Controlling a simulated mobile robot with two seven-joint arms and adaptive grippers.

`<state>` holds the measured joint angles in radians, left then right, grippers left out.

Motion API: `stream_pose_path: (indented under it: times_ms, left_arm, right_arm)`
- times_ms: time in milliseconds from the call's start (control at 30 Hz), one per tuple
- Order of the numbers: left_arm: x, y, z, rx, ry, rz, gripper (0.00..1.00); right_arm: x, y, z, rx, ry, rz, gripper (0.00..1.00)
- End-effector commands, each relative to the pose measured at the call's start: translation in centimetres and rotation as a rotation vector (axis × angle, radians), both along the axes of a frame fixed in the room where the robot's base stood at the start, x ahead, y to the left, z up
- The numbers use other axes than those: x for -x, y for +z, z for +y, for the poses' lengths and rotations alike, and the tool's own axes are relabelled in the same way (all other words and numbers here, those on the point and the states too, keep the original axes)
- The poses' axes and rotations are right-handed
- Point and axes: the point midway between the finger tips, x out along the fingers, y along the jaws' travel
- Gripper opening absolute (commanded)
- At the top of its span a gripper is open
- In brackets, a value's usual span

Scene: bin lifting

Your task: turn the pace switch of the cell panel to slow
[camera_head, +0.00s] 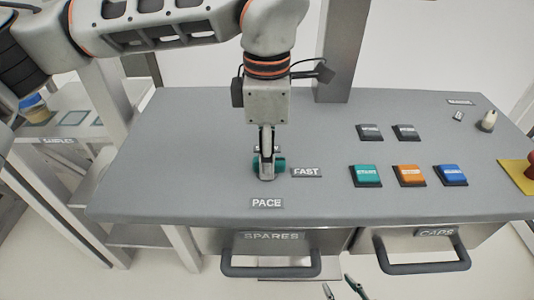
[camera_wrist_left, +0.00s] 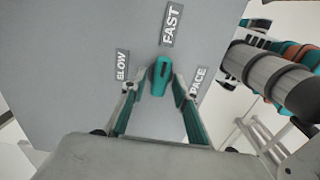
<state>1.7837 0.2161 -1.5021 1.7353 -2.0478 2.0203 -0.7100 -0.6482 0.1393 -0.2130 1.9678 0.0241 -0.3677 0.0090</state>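The pace switch is a teal knob (camera_wrist_left: 161,76) on the grey cell panel (camera_head: 215,150), mostly hidden behind my gripper in the head view. In the left wrist view its long axis points toward the FAST label (camera_wrist_left: 171,26). The SLOW label (camera_wrist_left: 122,65) is left of it, the PACE label (camera_wrist_left: 197,83) right. My left gripper (camera_head: 267,174) points down over the knob. Its fingers (camera_wrist_left: 159,92) are apart on either side of the knob, with gaps visible. My right gripper (camera_head: 342,289) shows only its separated fingertips at the bottom edge of the head view.
Green (camera_head: 366,175), orange (camera_head: 409,175) and blue (camera_head: 451,175) buttons stand right of the switch, with two dark buttons behind. A small toggle (camera_head: 488,121) and a red button on yellow (camera_head: 530,170) are at the right. Drawers SPARES (camera_head: 270,252) and CAPS (camera_head: 425,248) have protruding handles.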

Motion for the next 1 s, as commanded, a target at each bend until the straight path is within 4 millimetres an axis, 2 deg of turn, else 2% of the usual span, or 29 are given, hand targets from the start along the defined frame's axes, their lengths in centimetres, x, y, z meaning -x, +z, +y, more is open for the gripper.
stream_pose_path:
  times_ms: [33,100,567,1000]
  left_arm:
    - [0.00,0.01,0.00,0.000,0.000,0.000,0.13]
    - [0.00,0.01,0.00,0.000,0.000,0.000,0.00]
    - [-0.04,0.08,-0.01,0.000,0.067,-0.002,0.00]
    - [-0.04,0.06,0.01,0.000,0.422,-0.002,0.00]
  right_arm:
    - [0.01,-0.04,-0.01,0.000,0.000,0.001,0.40]
    - [0.05,-0.12,-0.02,0.001,0.000,0.002,0.40]
    - [0.26,-0.55,-0.07,0.003,0.000,0.010,0.40]
    - [0.19,-0.55,-0.06,0.001,0.000,0.006,0.40]
